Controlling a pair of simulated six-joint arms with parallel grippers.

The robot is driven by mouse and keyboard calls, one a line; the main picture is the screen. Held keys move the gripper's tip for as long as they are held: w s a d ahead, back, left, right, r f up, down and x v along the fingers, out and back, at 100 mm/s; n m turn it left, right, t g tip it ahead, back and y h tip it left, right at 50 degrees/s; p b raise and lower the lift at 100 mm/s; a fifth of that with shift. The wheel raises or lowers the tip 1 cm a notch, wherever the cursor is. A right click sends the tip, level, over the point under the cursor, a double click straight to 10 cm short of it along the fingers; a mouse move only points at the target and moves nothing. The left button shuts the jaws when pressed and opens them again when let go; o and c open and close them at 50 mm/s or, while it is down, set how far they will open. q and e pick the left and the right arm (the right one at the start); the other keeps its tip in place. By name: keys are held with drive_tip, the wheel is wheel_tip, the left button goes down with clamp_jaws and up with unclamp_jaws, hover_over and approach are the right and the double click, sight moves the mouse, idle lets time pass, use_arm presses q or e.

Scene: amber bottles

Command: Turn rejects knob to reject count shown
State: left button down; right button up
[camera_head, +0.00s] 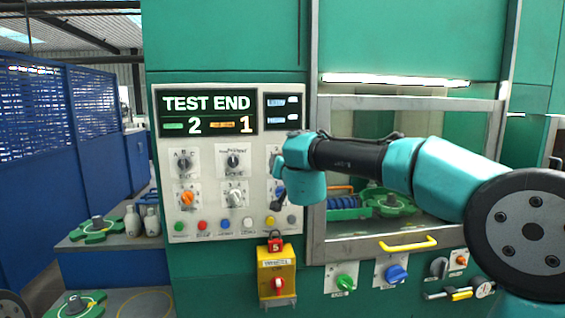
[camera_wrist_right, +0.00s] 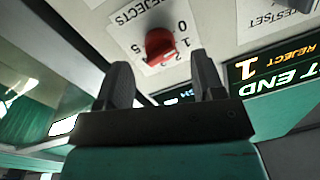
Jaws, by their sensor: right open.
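In the head view my right arm covers the knob. My left gripper is not in view.
Other knobs (camera_head: 233,160) and a row of coloured buttons (camera_head: 225,225) share the panel. A yellow box with a red padlock (camera_head: 276,245) hangs below it. A glazed window with a yellow handle (camera_head: 408,243) is at right.

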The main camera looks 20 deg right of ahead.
drive_tip(key=shift+w, duration=1.65)
drive_tip(key=c, duration=0.9)
